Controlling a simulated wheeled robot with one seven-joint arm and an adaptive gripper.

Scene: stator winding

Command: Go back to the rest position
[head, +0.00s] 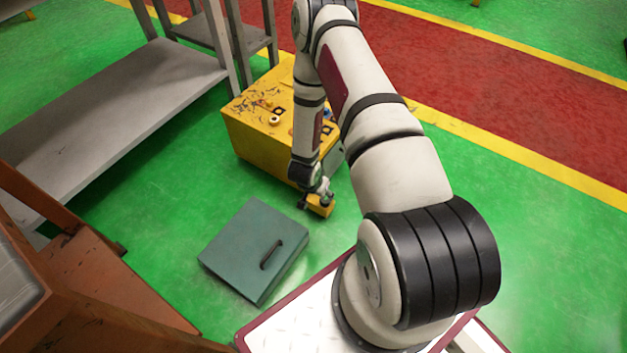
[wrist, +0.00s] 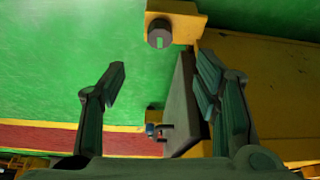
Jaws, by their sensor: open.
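My arm reaches out from the base toward the yellow box (head: 240,125). My gripper (head: 318,196) hangs low in front of the box, near its lower front side. In the wrist view my gripper (wrist: 163,78) shows its two dark fingers spread wide apart, with nothing held between them. A small yellow block with a dark round end (wrist: 160,35) is seen beyond the fingertips. In the head view a small yellow piece (head: 320,207) is right at my gripper; I cannot tell whether they touch.
The box carries several small parts, partly hidden by my arm. A grey-green flat case (head: 245,245) with a dark handle lies on the green floor. A grey bench (head: 120,105) stands left, and an orange-brown structure (head: 90,300) at lower left. Green floor right of my arm is clear.

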